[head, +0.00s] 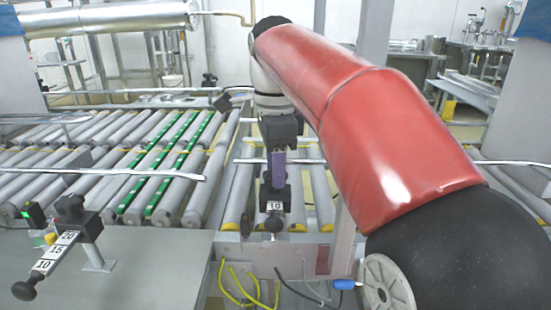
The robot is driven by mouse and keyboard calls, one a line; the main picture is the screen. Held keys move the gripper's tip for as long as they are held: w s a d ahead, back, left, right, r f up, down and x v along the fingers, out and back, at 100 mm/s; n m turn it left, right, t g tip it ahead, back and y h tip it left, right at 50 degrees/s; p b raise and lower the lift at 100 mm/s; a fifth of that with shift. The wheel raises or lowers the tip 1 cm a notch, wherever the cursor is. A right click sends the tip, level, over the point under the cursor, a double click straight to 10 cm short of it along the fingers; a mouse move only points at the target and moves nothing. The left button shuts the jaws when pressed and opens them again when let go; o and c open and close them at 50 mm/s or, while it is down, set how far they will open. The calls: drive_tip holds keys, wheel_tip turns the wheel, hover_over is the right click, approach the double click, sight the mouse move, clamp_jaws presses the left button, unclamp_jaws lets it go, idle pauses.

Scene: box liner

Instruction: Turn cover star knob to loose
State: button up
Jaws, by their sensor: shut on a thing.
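My gripper (277,180) points straight down at the middle of the head view, over a black clamp with a white "10" label (274,206). Its purple-grey fingers are shut at the top of this clamp, where the star knob sits. The fingers hide most of the knob, so I cannot tell its turn. A black plunger knob (273,225) sticks out below the label. A similar clamp at the left carries a black star knob (70,207) and a scale marked 20, 15 and 10 (57,250); my gripper is well away from it.
Roller conveyors (140,165) with green strips fill the left and middle. A grey table panel (150,260) lies at front left. Yellow cables (238,285) hang below the middle clamp. A metal post (340,235) stands close to the right of my gripper.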

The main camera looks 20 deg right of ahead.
drive_tip(key=n+p, duration=0.1)
drive_tip(key=n, duration=0.1)
drive_tip(key=n+p, duration=0.1)
drive_tip(key=shift+r+n, duration=0.2)
drive_tip(key=shift+n, duration=0.2)
drive_tip(key=n+p, duration=0.1)
drive_tip(key=n, duration=0.2)
drive_tip(key=shift+n+p, duration=0.3)
drive_tip(key=shift+p, duration=0.1)
drive_tip(key=n, duration=0.3)
drive_tip(key=shift+f+n, duration=0.15)
drive_tip(key=shift+n, duration=0.15)
drive_tip(key=n, duration=0.4)
drive_tip(key=shift+n, duration=0.3)
drive_tip(key=n, duration=0.3)
drive_tip(key=shift+n, duration=0.3)
drive_tip(key=n, duration=0.9)
drive_tip(key=shift+n, duration=1.7)
